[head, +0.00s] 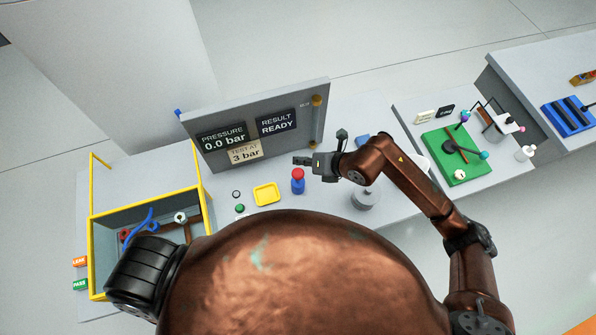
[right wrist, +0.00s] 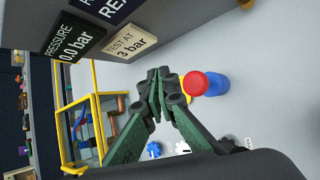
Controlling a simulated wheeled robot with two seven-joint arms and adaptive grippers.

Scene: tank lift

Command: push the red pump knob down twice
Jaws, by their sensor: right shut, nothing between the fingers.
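The red pump knob (head: 298,174) sits on top of a blue pump body (head: 298,187), upright on the grey bench. In the right wrist view the knob (right wrist: 194,84) and blue body (right wrist: 216,84) show just right of my fingertips. My right gripper (head: 301,161) is shut and empty. In the head view its tips are just behind the knob in the picture; in the wrist view a small gap shows between them and the knob. My left gripper is not in view.
A panel (head: 318,92) behind the pump reads pressure 0.0 bar, "TEST AT 3 bar" and "RESULT READY". Left of the pump are a yellow tray (head: 265,193) and a green button (head: 240,208). A yellow-framed box (head: 92,225) stands far left. A grey round lidded object (head: 365,200) is right.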

